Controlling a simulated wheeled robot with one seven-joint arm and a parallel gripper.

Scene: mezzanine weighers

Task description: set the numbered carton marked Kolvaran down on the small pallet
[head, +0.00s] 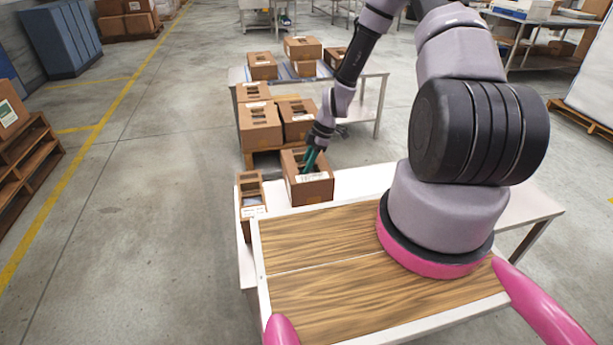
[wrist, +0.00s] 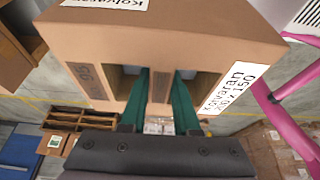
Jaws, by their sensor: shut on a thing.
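The Kolvaran carton (head: 318,193) is a brown box with a white label, at the near end of the white table in the head view. In the wrist view the carton (wrist: 165,28) fills the top, and its label reads Kolvaran with smaller marks. My gripper (head: 313,158) has green fingers reaching into the carton's slots. In the wrist view my gripper (wrist: 164,80) is shut on the strip between two slots. I cannot tell whether the carton's base touches the table. A low wooden pallet (head: 262,153) shows partly under other cartons behind; I cannot tell whether it is the small pallet.
A narrow open carton (head: 250,188) stands just left of the held one. The white table (head: 350,182) is bare to the right. Open floor (head: 150,190) lies left.

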